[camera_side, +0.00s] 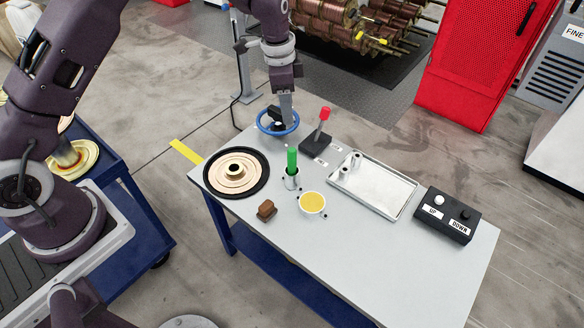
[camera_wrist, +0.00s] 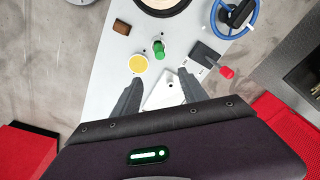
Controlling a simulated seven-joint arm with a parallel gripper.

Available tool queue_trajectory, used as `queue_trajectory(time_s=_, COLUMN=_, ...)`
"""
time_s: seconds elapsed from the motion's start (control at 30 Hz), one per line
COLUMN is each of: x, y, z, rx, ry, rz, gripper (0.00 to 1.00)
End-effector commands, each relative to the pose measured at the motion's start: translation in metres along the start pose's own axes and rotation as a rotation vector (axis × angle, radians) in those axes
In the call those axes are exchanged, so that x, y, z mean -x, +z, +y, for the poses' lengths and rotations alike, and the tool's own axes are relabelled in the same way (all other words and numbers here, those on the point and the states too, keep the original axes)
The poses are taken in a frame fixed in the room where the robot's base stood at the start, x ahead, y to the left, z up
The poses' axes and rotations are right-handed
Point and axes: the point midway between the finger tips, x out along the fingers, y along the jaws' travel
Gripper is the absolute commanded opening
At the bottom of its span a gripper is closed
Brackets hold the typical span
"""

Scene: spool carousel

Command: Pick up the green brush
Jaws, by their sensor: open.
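The green brush (camera_side: 292,158) stands upright in a small metal cup (camera_side: 292,181) near the middle of the table. In the wrist view the green brush (camera_wrist: 159,48) shows beyond my fingertips, roughly in line with the gap between them. My gripper (camera_wrist: 160,76) is open and empty, with its two dark fingers apart. In the side view my gripper (camera_side: 287,119) hangs above the table, overlapping the blue handwheel in the picture, apart from the brush. Its fingertips are hard to make out there.
A blue handwheel (camera_side: 265,128), a red-knobbed lever (camera_side: 325,114), a yellow-filled cup (camera_side: 312,203), a brown block (camera_side: 266,211) and a black-rimmed disc (camera_side: 262,170) surround the brush. A metal tray (camera_side: 385,204) and button box (camera_side: 444,216) lie right. The table's front right is clear.

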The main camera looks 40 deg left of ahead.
Motion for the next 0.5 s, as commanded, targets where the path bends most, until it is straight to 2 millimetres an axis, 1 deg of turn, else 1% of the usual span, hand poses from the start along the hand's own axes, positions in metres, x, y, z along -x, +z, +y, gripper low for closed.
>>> queue_trajectory(time_s=0.03, x=-0.043, y=0.001, z=-0.004, rx=-0.062, ry=0.018, rz=-0.034, gripper=0.51)
queue_trajectory(time_s=0.1, x=-0.09, y=0.004, z=-0.009, rx=-0.15, ry=0.031, rz=-0.065, gripper=0.51)
queue_trajectory(time_s=0.17, x=-0.117, y=0.007, z=-0.009, rx=-0.204, ry=0.039, rz=-0.081, gripper=0.51)
queue_trajectory(time_s=0.2, x=-0.128, y=0.009, z=-0.009, rx=-0.228, ry=0.044, rz=-0.088, gripper=0.51)
queue_trajectory(time_s=0.23, x=-0.134, y=0.009, z=-0.009, rx=-0.239, ry=0.045, rz=-0.091, gripper=0.51)
queue_trajectory(time_s=0.47, x=-0.166, y=0.012, z=-0.006, rx=-0.259, ry=0.05, rz=-0.098, gripper=0.51)
queue_trajectory(time_s=0.5, x=-0.173, y=0.011, z=-0.004, rx=-0.258, ry=0.051, rz=-0.098, gripper=0.51)
